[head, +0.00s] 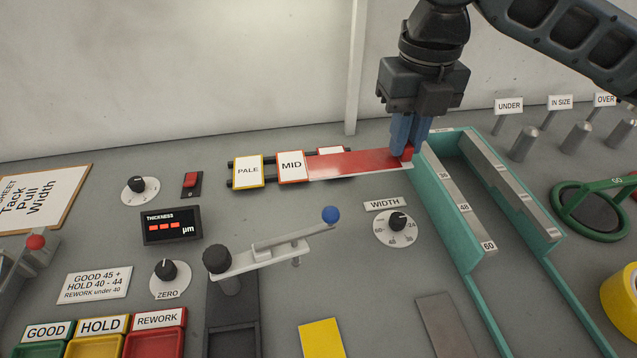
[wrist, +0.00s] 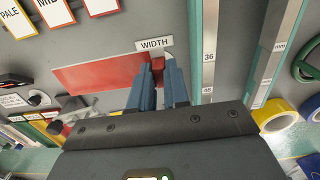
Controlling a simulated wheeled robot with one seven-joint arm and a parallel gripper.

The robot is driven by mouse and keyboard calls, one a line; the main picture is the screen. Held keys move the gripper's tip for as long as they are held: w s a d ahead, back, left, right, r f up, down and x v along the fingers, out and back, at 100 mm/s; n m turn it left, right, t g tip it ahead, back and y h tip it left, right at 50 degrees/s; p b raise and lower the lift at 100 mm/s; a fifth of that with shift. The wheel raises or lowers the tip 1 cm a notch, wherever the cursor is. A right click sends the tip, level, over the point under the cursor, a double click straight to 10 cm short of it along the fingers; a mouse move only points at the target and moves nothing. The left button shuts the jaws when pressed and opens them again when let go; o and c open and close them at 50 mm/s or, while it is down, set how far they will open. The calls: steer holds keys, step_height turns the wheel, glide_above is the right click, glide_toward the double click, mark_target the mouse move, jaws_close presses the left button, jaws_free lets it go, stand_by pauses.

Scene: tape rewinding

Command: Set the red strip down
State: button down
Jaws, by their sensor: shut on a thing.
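The red strip (head: 355,163) is a flat, long red piece with a pale front edge. It extends left from my gripper (head: 407,152) across the label cards, its left end beside the MID card (head: 291,167). My gripper is shut on a red block-like piece at the strip's right end. In the wrist view the red strip (wrist: 95,75) reaches left from my gripper (wrist: 158,68). The strip partly covers a third card; whether it touches the cards or hovers above them I cannot tell.
A teal frame with a size-marked rail (head: 465,205) stands just right of my gripper. The PALE card (head: 248,171) is left of MID.

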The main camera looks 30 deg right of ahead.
mark_target(342, 158)
steer(key=w+a+f, duration=0.1)
steer(key=a, duration=0.1)
steer(key=w+a+f, duration=0.1)
steer(key=a+f, duration=0.1)
steer(key=a, duration=0.1)
steer(key=w+a+f, duration=0.1)
steer(key=a+f, duration=0.1)
steer(key=a, duration=0.1)
steer(key=shift+w+a+f+p, duration=0.15)
steer(key=shift+w+f+p, duration=0.1)
steer(key=shift+w+p, duration=0.1)
steer(key=shift+s+f, duration=0.1)
steer(key=shift+f, duration=1.85)
steer(key=shift+f, duration=0.1)
steer(key=shift+f, duration=0.15)
steer(key=c, duration=1.1)
jaws_free()
step_height(342, 158, up, 12)
steer(key=shift+r, duration=0.25)
